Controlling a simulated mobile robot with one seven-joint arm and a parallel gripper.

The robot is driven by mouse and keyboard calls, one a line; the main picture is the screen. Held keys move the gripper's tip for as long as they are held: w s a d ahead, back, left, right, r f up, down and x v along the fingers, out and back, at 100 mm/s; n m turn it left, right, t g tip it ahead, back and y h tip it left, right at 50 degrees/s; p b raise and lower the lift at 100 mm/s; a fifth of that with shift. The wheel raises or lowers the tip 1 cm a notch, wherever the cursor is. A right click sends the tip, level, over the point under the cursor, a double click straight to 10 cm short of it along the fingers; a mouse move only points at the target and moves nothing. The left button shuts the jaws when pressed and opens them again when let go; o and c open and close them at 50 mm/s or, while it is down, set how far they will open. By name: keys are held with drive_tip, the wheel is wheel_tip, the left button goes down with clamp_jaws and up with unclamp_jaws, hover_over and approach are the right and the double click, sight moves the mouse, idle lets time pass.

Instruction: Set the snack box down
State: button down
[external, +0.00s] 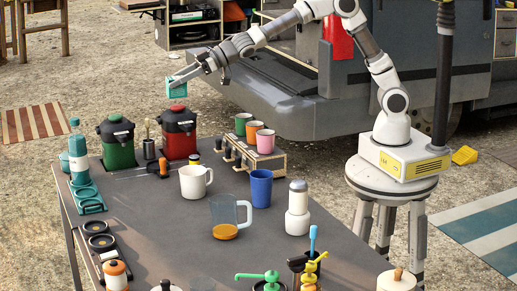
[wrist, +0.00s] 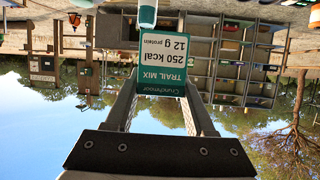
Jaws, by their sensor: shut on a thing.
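The snack box is a small teal trail mix box (external: 177,88). In the external view it hangs in the air above the red canister at the table's far edge. In the wrist view its label (wrist: 163,62) reads upside down, with "TRAIL MIX" and "250 kcal" legible. My gripper (external: 188,78) is shut on the box, with one finger on each side of it in the wrist view (wrist: 160,92). The dark table (external: 165,240) lies below and in front of the held box. Nothing touches the box from below.
A red canister (external: 179,145) and a green canister (external: 118,150) stand at the table's far edge. A white mug (external: 194,181), a blue cup (external: 261,187) and a glass jug (external: 226,212) stand mid-table. Bare tabletop shows left of the jug.

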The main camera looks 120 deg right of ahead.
drive_tip(key=w+a+f+p, duration=0.1)
drive_tip(key=a+p, duration=0.1)
drive_tip(key=a, duration=1.2)
drive_tip(key=w+a+f+p, duration=0.2)
drive_tip(key=a, duration=1.3)
drive_tip(key=s+a+f+p, duration=0.1)
drive_tip(key=s+a+f, duration=0.3)
drive_tip(key=a, duration=0.5)
drive_tip(key=s+a+f+n+y+p, duration=0.1)
drive_tip(key=s+a, duration=0.5)
drive_tip(key=a, duration=0.3)
drive_tip(key=s+a+f+p, duration=0.1)
drive_tip(key=s+a+f, duration=0.3)
drive_tip(key=a, duration=0.5)
drive_tip(key=f, duration=1.4)
drive_tip(key=shift+s+f+b, duration=0.2)
drive_tip(key=shift+s+b, duration=0.05)
drive_tip(key=shift+b, duration=0.15)
drive_tip(key=shift+f, duration=0.1)
drive_tip(key=shift+f, duration=0.15)
drive_tip(key=shift+c, duration=1.3)
unclamp_jaws()
